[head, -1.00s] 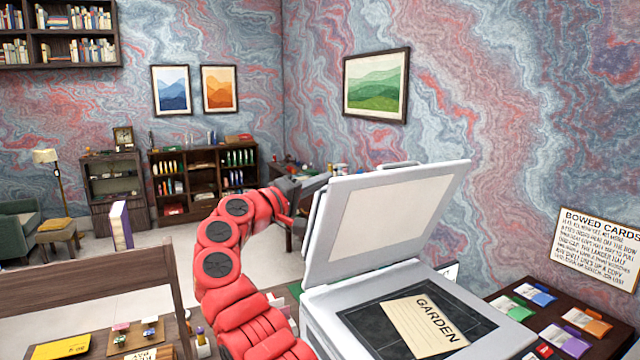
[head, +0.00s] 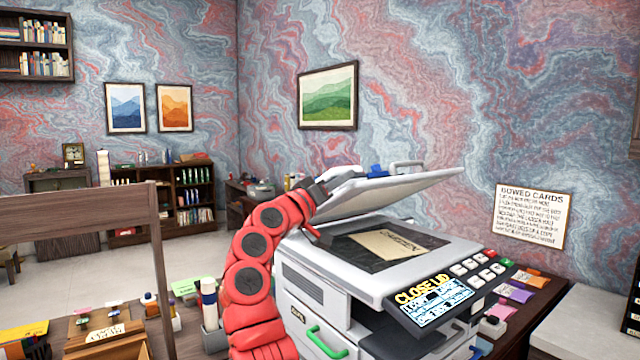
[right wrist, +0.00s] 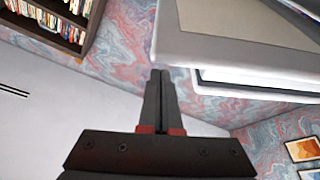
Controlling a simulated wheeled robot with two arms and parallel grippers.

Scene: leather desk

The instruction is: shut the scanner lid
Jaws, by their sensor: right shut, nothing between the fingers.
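The scanner (head: 335,276) is a pale grey machine on the desk. Its lid (head: 405,190) is partly open, slanting at a low angle above the glass. A cream card (head: 385,244) with dark lettering lies on the dark glass (head: 420,243) under the lid. My right gripper (head: 343,174) is at the left part of the lid, near its upper side; I cannot tell from the head view if it touches. In the right wrist view its fingers (right wrist: 161,78) are shut and empty, with their tips close to the corner of the lid (right wrist: 215,45). My left gripper is out of view.
A control panel (head: 440,298) with a lit screen and buttons is at the scanner's front. A green handle (head: 326,342) is below. Coloured cards (head: 515,291) lie to the right. A wooden rail (head: 80,222) and small desk items stand at left.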

